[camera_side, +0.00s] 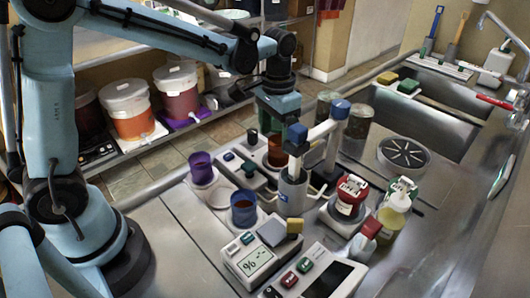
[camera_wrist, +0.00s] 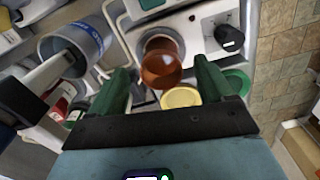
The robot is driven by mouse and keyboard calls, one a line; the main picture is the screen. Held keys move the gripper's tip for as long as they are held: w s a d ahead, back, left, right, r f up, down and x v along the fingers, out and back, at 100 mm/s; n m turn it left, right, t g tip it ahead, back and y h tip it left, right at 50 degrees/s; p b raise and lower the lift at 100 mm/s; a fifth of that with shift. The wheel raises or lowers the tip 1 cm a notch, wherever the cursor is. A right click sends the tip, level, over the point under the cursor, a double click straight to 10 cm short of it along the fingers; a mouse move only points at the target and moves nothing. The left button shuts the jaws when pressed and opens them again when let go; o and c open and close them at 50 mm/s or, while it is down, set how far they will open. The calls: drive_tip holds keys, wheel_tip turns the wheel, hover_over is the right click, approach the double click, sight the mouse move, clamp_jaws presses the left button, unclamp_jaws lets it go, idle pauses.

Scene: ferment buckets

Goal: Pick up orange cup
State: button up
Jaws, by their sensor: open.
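The orange cup (camera_wrist: 160,62) is translucent orange-brown and stands upright by a white device in the wrist view. In the side view the orange cup (camera_side: 276,152) is partly hidden below my gripper. My gripper (camera_side: 277,118) points down above it with open jaws. In the wrist view the two green fingers of my gripper (camera_wrist: 162,82) are spread wide, one to each side of the cup in the picture. The jaws look empty. I cannot tell the exact height gap.
A grey cylinder with a blue-topped arm (camera_side: 293,188) stands close to the right of the cup. A purple cup (camera_side: 201,170) and a blue cup (camera_side: 244,210) are to the left. A yellow disc (camera_wrist: 181,98) lies near the cup. Meters (camera_side: 247,258) fill the front.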

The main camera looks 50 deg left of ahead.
sight(278, 149)
drive_tip(key=shift+w+f, duration=0.2)
drive_tip(key=shift+f, duration=2.35)
drive_tip(key=shift+c, duration=0.5)
drive_tip(key=c, duration=1)
